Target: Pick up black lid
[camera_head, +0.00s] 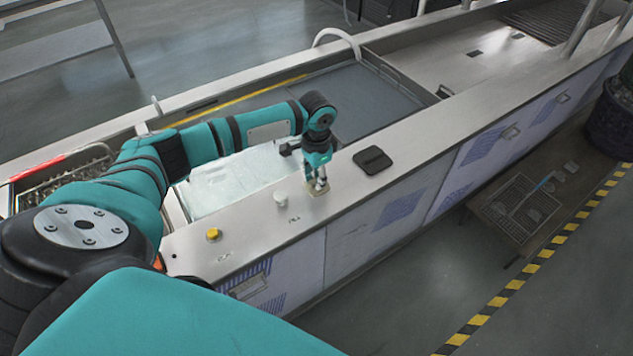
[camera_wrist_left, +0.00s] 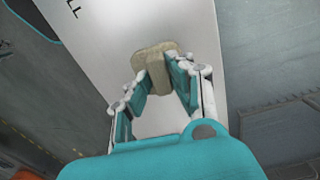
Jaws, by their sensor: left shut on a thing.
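The black lid (camera_head: 372,160) is a flat, dark, rounded square lying on the steel counter (camera_head: 420,140). My left gripper (camera_head: 318,184) is to the left of it in the head view and apart from it, pointing down at the counter. Its fingers are shut on a small beige piece with a raised grip (camera_wrist_left: 152,62), seen between the fingertips in the left wrist view. In the head view the beige piece (camera_head: 316,191) is at the counter surface, and whether it touches is unclear. My right gripper is not in view.
A white knob (camera_head: 281,199) and a yellow button (camera_head: 214,234) stand on the counter left of my gripper. The open tank (camera_head: 235,185) lies behind it. A wire basket (camera_head: 65,170) is at the far left. The counter right of the black lid is clear.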

